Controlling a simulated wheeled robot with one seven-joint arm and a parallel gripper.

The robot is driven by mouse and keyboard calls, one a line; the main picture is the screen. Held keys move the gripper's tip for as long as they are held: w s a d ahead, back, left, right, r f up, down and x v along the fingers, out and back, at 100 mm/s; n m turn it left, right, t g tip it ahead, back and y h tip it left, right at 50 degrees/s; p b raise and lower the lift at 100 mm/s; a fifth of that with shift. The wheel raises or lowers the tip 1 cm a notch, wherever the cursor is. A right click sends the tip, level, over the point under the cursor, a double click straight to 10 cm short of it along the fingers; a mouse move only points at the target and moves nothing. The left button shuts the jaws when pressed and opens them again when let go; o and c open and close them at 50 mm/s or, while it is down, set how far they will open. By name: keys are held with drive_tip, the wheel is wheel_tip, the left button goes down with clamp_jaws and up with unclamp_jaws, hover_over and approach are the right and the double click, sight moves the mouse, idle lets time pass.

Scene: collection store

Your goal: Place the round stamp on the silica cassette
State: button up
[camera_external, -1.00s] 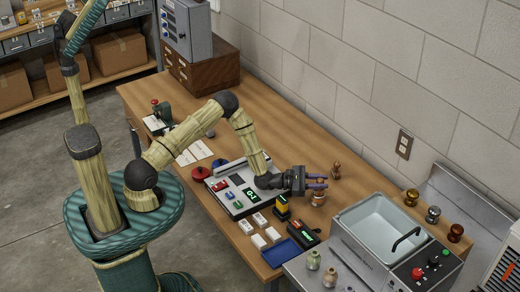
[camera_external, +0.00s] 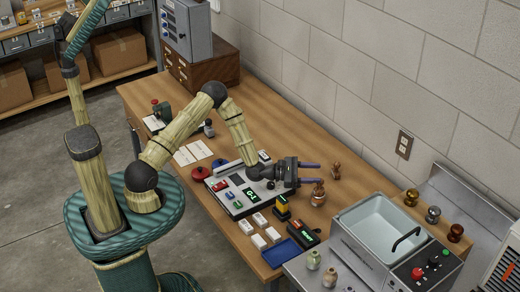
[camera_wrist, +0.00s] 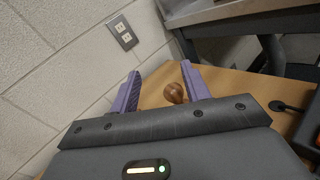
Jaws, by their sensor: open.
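Two brown turned-wood stamps stand on the wooden table near my gripper (camera_external: 318,173): a larger stamp (camera_external: 318,193) near the fingertips and a slimmer one (camera_external: 336,171) farther back by the wall. I cannot tell from their shape which is the round stamp. My gripper is open and empty, with purple fingers pointing right. In the wrist view, a round-topped wooden stamp (camera_wrist: 174,93) shows between the fingers and beyond them; which of the two it is stays unclear. Several small white blocks (camera_external: 260,219) lie at the table's front; I cannot identify the silica cassette among the small items.
A grey panel (camera_external: 225,192) with coloured blocks lies under my forearm. A yellow-black device (camera_external: 282,207), a dark device (camera_external: 303,234) and a blue tray (camera_external: 281,252) are at the near end. A sink (camera_external: 378,232) stands right. Bare table lies toward the wall.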

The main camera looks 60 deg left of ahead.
wheel_tip(320, 180, up, 3)
idle(0.7)
drive_tip(key=s+a+f+m+g+y, duration=0.4)
drive_tip(key=s+a+m+g+y, duration=0.35)
drive_tip(key=m, duration=0.75)
drive_tip(key=s+a+r+m+g+y, duration=0.1)
drive_tip(key=s+a+r+m, duration=0.1)
drive_tip(key=s, duration=0.4)
drive_tip(key=s+a+r+m+g+y, duration=0.1)
drive_tip(key=s+a+r+m+g, duration=0.1)
drive_tip(key=s+a+m, duration=0.3)
drive_tip(key=s+a+r+m+g+y, duration=0.1)
drive_tip(key=s+a+r+m, duration=0.1)
drive_tip(key=s, duration=0.7)
drive_tip(key=a+m, duration=0.1)
drive_tip(key=a, duration=0.1)
drive_tip(key=shift+s+a+r+m, duration=0.15)
drive_tip(key=shift+a+r+m, duration=0.25)
